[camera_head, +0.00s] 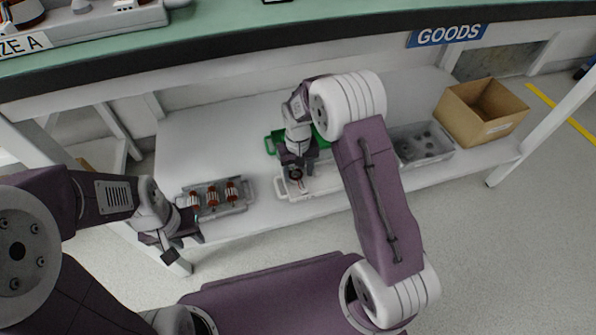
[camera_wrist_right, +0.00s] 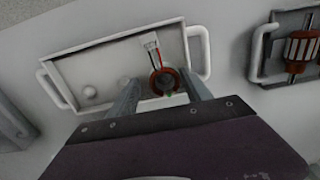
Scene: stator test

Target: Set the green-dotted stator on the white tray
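The stator is a small dark ring with a reddish-orange rim and a pale stub (camera_wrist_right: 152,46); the ring (camera_wrist_right: 163,82) shows a green spot at its near edge in the right wrist view. It is at the white tray (camera_wrist_right: 82,64), near the tray's handle end, and seems to rest in it. In the head view the white tray (camera_head: 322,184) is partly hidden by my right arm. My right gripper (camera_head: 297,168) is low over the tray, its fingers (camera_wrist_right: 160,88) apart on either side of the stator with gaps showing. My left gripper (camera_head: 180,246) is open and empty by the shelf's front edge.
A grey tray (camera_head: 240,205) with several copper-wound parts stands left of the white tray. A green tray (camera_head: 272,143) lies behind it. A grey bin (camera_head: 440,155) with dark round parts and a cardboard box (camera_head: 490,118) stand right. The green bench top (camera_head: 300,20) overhangs the shelf.

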